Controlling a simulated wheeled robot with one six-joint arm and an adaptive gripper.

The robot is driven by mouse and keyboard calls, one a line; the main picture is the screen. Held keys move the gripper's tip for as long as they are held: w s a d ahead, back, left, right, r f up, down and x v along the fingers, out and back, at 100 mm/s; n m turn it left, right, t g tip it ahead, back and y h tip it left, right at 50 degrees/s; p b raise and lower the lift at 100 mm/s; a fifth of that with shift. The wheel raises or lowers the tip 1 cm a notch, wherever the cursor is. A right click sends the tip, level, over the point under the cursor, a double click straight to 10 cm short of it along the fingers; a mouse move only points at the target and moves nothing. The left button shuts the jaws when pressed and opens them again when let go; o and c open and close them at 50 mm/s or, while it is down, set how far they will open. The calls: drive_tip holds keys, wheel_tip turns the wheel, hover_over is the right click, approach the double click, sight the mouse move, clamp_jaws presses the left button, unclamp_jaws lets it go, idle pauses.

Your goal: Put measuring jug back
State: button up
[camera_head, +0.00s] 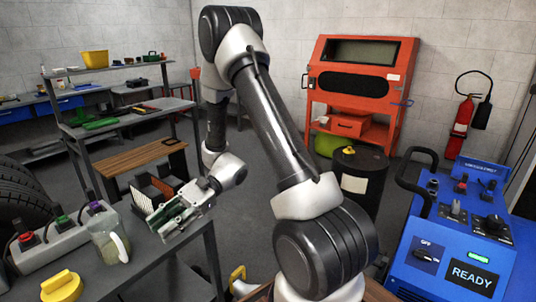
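The measuring jug (108,246) is a clear, slightly yellowish vessel with a pale handle on its right side. It stands upright on the grey table at lower left. My gripper (165,222) is just to the right of the jug, low over the table's right end. It points left toward the handle, and a small gap shows between it and the jug. The fingers are small and seen at an angle, so their opening is unclear.
A grey box with red, green and purple knobs (62,238) stands behind and left of the jug. A yellow knob-shaped object (62,286) is in front. A shelf rack (125,117) stands behind. A blue console (450,245) is at right, and an orange cabinet (355,90) at the back.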

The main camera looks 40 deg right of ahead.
drive_tip(key=s+d+r+n+t+h, duration=0.4)
drive_tip(key=s+d+r+n+h, duration=0.2)
drive_tip(key=d+r, duration=0.3)
drive_tip(key=s+d+r+n+t+h, duration=0.4)
drive_tip(key=d+r+h, duration=0.5)
drive_tip(key=d, duration=0.5)
drive_tip(key=s+n, duration=0.2)
drive_tip(key=s, duration=0.1)
drive_tip(key=shift+s+d+n, duration=0.2)
drive_tip(key=shift+s+n, duration=0.05)
drive_tip(key=shift+n, duration=0.15)
